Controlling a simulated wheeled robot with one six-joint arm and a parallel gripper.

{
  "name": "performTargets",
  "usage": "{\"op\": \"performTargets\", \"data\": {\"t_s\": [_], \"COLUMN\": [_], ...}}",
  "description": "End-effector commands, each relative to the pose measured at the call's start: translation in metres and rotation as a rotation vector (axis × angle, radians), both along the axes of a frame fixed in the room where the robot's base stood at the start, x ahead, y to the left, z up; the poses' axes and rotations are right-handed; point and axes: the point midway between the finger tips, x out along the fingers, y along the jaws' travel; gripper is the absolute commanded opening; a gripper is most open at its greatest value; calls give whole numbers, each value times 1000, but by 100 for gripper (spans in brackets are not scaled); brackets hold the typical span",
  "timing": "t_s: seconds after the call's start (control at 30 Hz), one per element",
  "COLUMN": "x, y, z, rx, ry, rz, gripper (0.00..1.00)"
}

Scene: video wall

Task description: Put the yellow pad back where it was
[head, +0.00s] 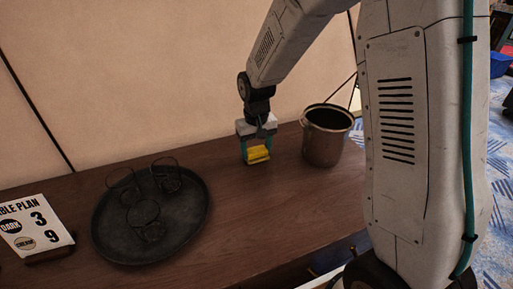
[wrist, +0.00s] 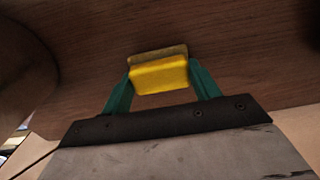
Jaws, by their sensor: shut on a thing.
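The yellow pad (head: 258,154) is a small yellow block held between the green fingers of my gripper (head: 257,149), over the back part of the brown table (head: 240,210). In the wrist view, the pad (wrist: 160,76) sits between the two green fingertips of my gripper (wrist: 160,83), with a tan-brown strip along its far edge. The gripper is shut on it. The pad is close to the table top; I cannot tell whether it touches.
A metal bucket (head: 325,143) stands just right of the gripper. A round dark tray (head: 112,238) with several glass-like holders is on the left. A sign (head: 35,226) reading "TABLE PLAN" stands at the far left. Bare table lies between tray and bucket. A pale wall (head: 150,80) rises behind.

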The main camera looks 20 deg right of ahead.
Motion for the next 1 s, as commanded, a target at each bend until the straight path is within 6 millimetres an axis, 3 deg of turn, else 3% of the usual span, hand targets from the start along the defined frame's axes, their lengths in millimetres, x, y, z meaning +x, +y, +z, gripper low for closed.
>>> {"op": "performTargets", "data": {"t_s": [0.03, 0.07, 0.13, 0.43, 0.57, 1.0], "x": [0, 0, 0, 0, 0, 0], "y": [0, 0, 0, 0, 0, 0], "z": [-2, -3, -2, -1, 10, 98], "rx": [0, 0, 0, 0, 0, 0], "ry": [1, 1, 1, 0, -2, -3], "rz": [0, 0, 0, 0, 0, 0], "gripper": [36, 64, 83, 83, 83, 83]}}
